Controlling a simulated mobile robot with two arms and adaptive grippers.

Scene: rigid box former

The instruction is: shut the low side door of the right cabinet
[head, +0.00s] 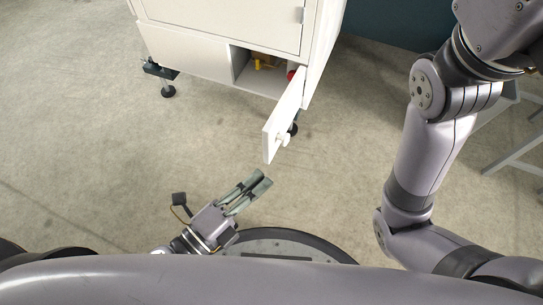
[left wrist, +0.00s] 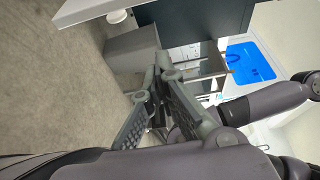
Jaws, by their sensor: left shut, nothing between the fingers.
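The white cabinet (head: 190,52) stands at the top of the head view. Its low side door (head: 284,116) is swung open and sticks out toward me, with a round white knob (head: 284,139) near its free end. In the left wrist view a white panel edge (left wrist: 85,9) and a round knob (left wrist: 117,16) show at the top, apart from the fingers. My left gripper (head: 264,178) is shut and empty, just below the door's free end, not touching it. It also shows in the left wrist view (left wrist: 160,72). My right gripper is out of view; only its arm shows.
The open compartment holds a yellow thing (head: 265,62) and a red thing (head: 291,74). The cabinet stands on dark feet (head: 168,91). The floor (head: 90,130) left of the door is clear. Grey metal legs (head: 510,150) stand at the far right.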

